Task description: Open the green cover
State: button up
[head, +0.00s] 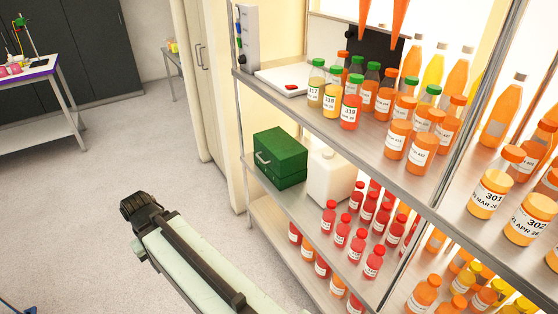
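A green box-shaped cover (281,158) stands on the middle shelf, at its left end. Its left face carries a pale metal handle (262,158), and the cover looks closed. Whatever is inside or behind it is hidden. My arm reaches up from the bottom edge to the left of the shelf, ending in view at a black joint, in front of and below the cover and apart from it. No gripper fingers can be made out.
A white jug (331,178) stands close to the cover's right. Red bottles (357,197) fill the shelf beyond it. The upper shelf (300,108) overhangs, with bottles and a white scale (290,83). A metal post (241,130) is at the shelf's left. The floor (110,150) on the left is clear.

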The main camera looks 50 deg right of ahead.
aim_at(285, 156)
jog(key=u, duration=0.15)
jog(key=i, duration=0.95)
jog(key=z, duration=0.05)
